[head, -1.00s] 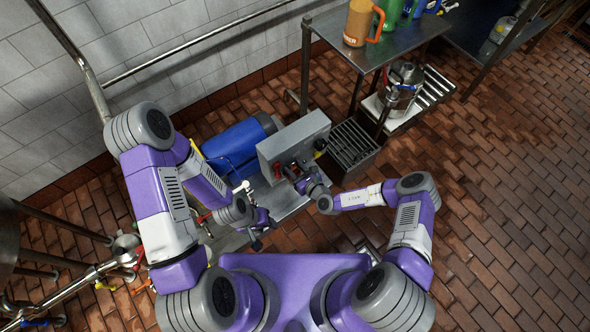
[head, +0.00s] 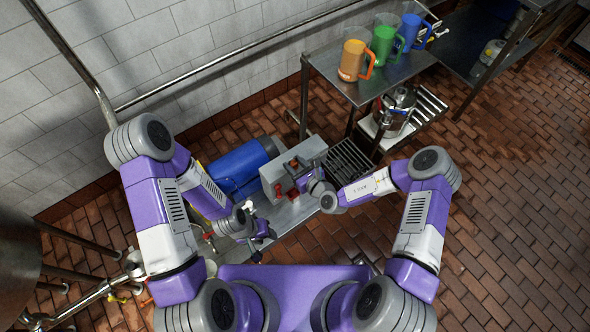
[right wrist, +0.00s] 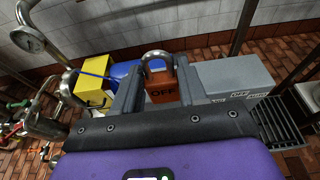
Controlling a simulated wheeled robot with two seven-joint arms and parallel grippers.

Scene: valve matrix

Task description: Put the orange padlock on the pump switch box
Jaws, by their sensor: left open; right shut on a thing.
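The orange padlock (right wrist: 162,84) is upright between the fingers of my right gripper (right wrist: 158,80), its grey shackle on top and dark lettering on its front. The right gripper, also in the head view (head: 304,182), is shut on it, close in front of the grey pump switch box (head: 272,174). In the right wrist view the box (right wrist: 233,76) stands to the right of the padlock, with OFF and AUTO labels. Whether padlock and box touch is hard to tell. My left gripper (head: 261,238) is open and empty, low and left of the box.
A blue motor (head: 238,167) lies left of the box. A steel table (head: 345,88) with orange, green and blue jugs stands behind right, a steel pot (head: 398,103) below it. A drain grate (head: 350,160) is right of the box. Pipes and valves (head: 128,268) fill the lower left.

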